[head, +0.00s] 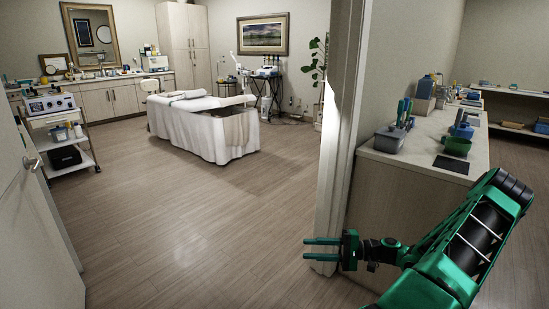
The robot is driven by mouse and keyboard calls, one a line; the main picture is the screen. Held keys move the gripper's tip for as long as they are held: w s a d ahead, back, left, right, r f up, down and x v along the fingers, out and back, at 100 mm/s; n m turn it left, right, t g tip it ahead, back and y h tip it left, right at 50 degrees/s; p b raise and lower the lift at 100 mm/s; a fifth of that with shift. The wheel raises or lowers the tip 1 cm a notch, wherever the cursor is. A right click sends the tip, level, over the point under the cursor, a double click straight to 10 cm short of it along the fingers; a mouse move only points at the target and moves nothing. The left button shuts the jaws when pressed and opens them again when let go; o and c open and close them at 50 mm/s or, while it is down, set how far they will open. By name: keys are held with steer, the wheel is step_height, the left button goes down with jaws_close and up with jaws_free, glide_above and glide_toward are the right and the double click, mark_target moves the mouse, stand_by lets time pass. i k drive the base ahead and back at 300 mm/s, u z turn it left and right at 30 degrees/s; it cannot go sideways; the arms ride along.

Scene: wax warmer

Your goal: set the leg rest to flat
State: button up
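The treatment bed (182,121) stands across the room, draped in a white sheet, with a rolled towel or pillow on its far left end. Its near right end shows a brownish section between hanging folds of the sheet. I cannot make out the leg rest or its angle for certain under the drape. My gripper (321,249) is at the lower right, far from the bed, beside the foot of the door frame. Its two green fingers are apart with nothing between them.
A door frame post (340,150) stands just ahead, with a counter (408,170) to its right. An open door (35,220) is at the left. A white trolley (72,160) stands beyond it. The wooden floor (190,215) toward the bed is clear.

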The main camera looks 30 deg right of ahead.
mark_target(228, 101)
steer(key=z, duration=0.15)
steer(key=i, duration=5)
steer(key=z, duration=2.15)
steer(key=i, duration=0.15)
steer(key=u, duration=0.4)
